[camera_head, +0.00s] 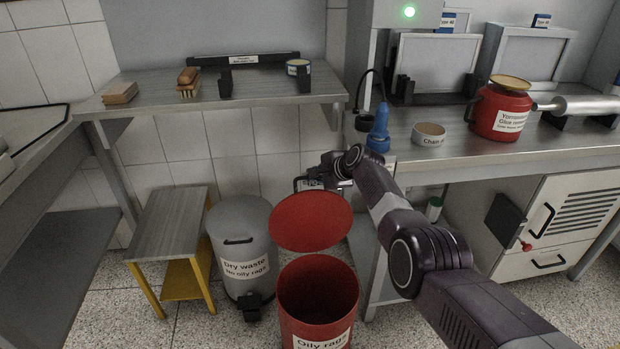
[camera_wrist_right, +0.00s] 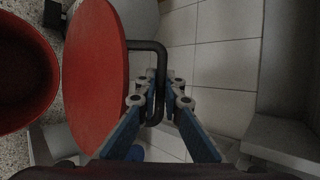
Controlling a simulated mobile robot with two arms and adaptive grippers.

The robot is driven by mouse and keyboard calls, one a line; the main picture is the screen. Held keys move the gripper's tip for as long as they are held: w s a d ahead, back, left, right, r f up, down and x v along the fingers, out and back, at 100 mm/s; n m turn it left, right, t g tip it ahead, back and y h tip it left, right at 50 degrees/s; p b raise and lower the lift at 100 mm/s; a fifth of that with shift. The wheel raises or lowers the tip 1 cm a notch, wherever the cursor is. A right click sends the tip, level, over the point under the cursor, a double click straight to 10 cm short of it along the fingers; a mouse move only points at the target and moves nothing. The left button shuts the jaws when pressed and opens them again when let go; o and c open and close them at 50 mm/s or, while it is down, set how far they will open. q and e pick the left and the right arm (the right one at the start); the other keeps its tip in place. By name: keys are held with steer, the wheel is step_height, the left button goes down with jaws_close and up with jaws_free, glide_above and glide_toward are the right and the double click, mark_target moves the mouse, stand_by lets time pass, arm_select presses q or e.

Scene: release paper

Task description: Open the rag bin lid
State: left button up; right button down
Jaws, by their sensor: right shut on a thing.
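The red rag bin (camera_head: 317,300) labelled "Oily rags" stands on the floor, and its dark inside shows from above. Its red lid (camera_head: 310,221) is tilted up above the back of the opening. In the right wrist view the lid (camera_wrist_right: 95,75) appears beside the open bin (camera_wrist_right: 25,75). A black bar handle (camera_wrist_right: 152,48) sticks out from the lid's far side. My right gripper (camera_wrist_right: 163,108) is shut on this handle. In the head view the right gripper (camera_head: 318,180) is behind the lid and partly hidden. My left gripper is not seen.
A grey bin (camera_head: 241,235) labelled "Dry waste" stands to the left, beside a yellow-legged step stool (camera_head: 168,225). The workbench (camera_head: 460,150) on the right holds a red glue can (camera_head: 500,108), a blue bottle (camera_head: 379,128) and a round bowl (camera_head: 428,134). A shelf (camera_head: 150,100) is at back left.

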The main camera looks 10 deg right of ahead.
steer(key=c, duration=2.3)
jaws_free()
step_height(320, 180, up, 10)
steer(key=shift+r, duration=0.1)
